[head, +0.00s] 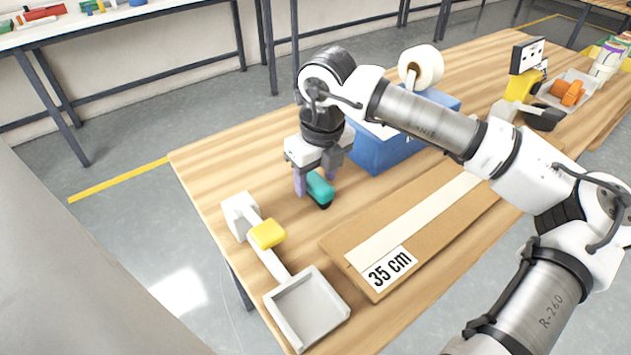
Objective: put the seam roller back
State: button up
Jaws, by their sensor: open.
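My gripper (315,178) points down over the left part of the wooden table, with its purple fingertips apart. A small teal object with a black lower end (320,189) is at the fingertips, and I cannot tell whether it touches them or the table. I cannot tell for certain which thing is the seam roller. A yellow block (267,234) sits on a pale bar that runs between a white block (239,214) and an empty, shallow grey tray (307,308), left of my gripper.
A board with a pale strip and a "35 cm" label (389,269) lies right of the tray. A blue box (380,153) stands behind my arm, with a white roll (421,66) above it. A bin with orange items (567,93) is far right. Bare wood surrounds the gripper's left side.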

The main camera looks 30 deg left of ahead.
aim_at(320, 184)
notch_tip(320, 184, up, 10)
jog(key=d, duration=0.1)
jog(key=shift+s, duration=0.2)
jog(key=shift+d+f, duration=0.1)
dwell(0.4)
